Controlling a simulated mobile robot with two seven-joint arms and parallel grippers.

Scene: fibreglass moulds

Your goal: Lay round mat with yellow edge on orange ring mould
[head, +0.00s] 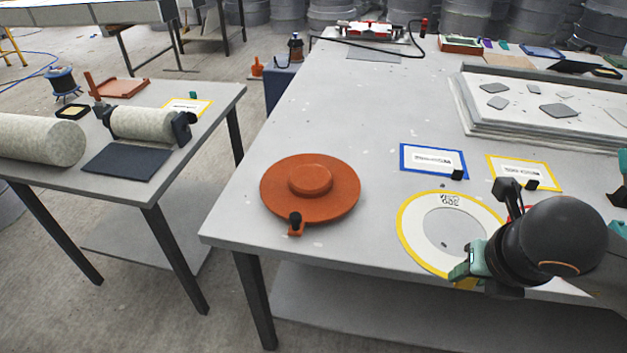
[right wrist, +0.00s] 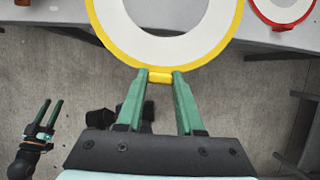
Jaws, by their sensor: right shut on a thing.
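The round mat with the yellow edge (head: 413,232) is a white ring with a grey middle, at the front of the big table, right of the mould. It also shows in the right wrist view (right wrist: 112,22). My right gripper (right wrist: 159,78) is shut on the yellow tab at the mat's near rim; I cannot tell whether the mat is lifted. The orange ring mould (head: 335,204) lies on the table's left part, with a raised round centre and a black knob at its front. Nothing lies on it. My left gripper (right wrist: 47,118) shows open and empty in the right wrist view.
A blue-edged card (head: 405,163) and a yellow-edged card (head: 497,176) lie behind the mat. A red-edged round mat (right wrist: 283,14) is partly seen to its right. A stacked white slab (head: 500,118) stands at the back right. The table behind the mould is clear.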

